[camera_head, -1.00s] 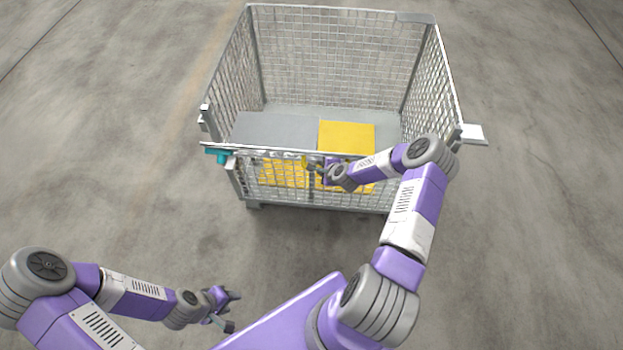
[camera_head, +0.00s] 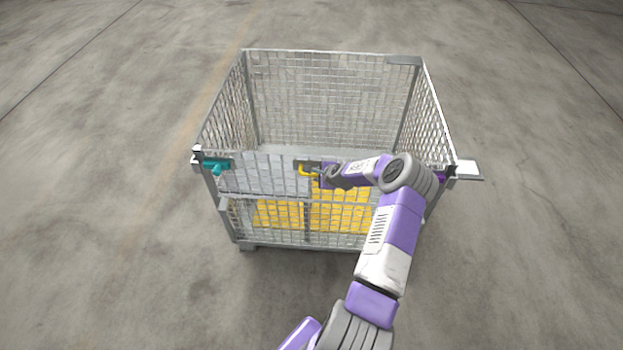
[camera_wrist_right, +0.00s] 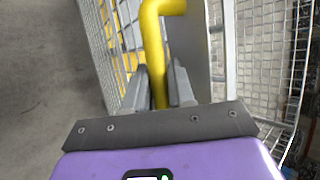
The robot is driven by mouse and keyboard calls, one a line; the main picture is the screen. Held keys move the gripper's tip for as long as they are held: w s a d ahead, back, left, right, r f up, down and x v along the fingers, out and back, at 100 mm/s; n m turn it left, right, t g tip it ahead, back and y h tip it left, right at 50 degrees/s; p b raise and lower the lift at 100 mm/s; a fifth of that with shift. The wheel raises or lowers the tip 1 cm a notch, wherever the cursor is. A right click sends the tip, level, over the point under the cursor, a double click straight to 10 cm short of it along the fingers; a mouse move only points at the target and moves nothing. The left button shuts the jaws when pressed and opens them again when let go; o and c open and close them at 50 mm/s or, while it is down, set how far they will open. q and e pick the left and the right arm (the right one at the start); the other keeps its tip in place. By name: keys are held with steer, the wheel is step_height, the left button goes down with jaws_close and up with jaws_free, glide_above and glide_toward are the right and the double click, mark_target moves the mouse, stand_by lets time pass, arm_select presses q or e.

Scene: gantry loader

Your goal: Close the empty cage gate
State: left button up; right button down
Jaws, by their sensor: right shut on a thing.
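The wire-mesh cage (camera_head: 325,98) stands on the floor in front of me. Its gate (camera_head: 262,174) is the upper mesh part of the front side and looks upright or nearly so, its top edge close to corner-post height. A yellow handle (camera_head: 303,171) sits at the middle of its top edge, and a teal latch (camera_head: 216,167) is at the front left corner. My right gripper (camera_head: 314,172) is shut on the yellow handle, which stands between the fingers in the right wrist view (camera_wrist_right: 157,50). My arm hides the gate's right part. My left gripper is out of view.
The lower front mesh (camera_head: 275,232) is fixed below the gate. Flat yellow (camera_head: 340,215) shows through the front mesh. A grey plate (camera_head: 468,170) juts out at the front right corner. The concrete floor around the cage is clear.

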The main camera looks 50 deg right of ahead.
steer(key=shift+w+d+r, duration=0.15)
steer(key=shift+d+r, duration=0.1)
steer(key=c, duration=1.1)
jaws_free()
steer(key=shift+o, duration=0.2)
steer(key=shift+s+r, duration=0.35)
steer(key=shift+s, duration=0.05)
steer(key=v, duration=0.6)
steer(key=shift+s+a+p, duration=0.2)
steer(key=shift+a+p, duration=0.1)
steer(key=shift+a, duration=0.05)
